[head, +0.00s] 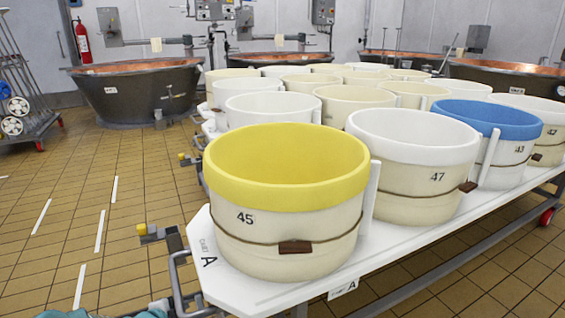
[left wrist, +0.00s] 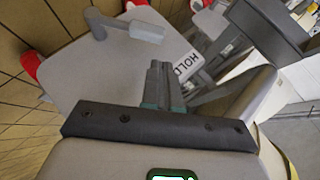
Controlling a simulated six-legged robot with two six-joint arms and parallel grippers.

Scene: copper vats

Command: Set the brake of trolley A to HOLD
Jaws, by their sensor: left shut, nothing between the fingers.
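Trolley A (head: 208,292) is a white flatbed with an "A" label, loaded with cheese moulds. In the left wrist view a pale grey plate (left wrist: 85,72) carries a white HOLD label (left wrist: 186,63). A grey lever-like part (left wrist: 122,27) lies across the plate's far side; I cannot tell for certain that it is the brake handle. My left gripper (left wrist: 158,72) is shut and empty, its fingers over the plate just left of the label and apart from the lever. In the head view only teal parts of my left gripper (head: 152,312) show at the bottom edge. My right gripper is out of view.
Mould 45 (head: 285,225) with a yellow rim stands at the trolley's near corner, beside mould 47 (head: 415,180). A yellow-tipped fitting (head: 150,232) sticks out left of the trolley. Copper vats (head: 135,92) stand behind. Tiled floor (head: 70,215) at left is clear.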

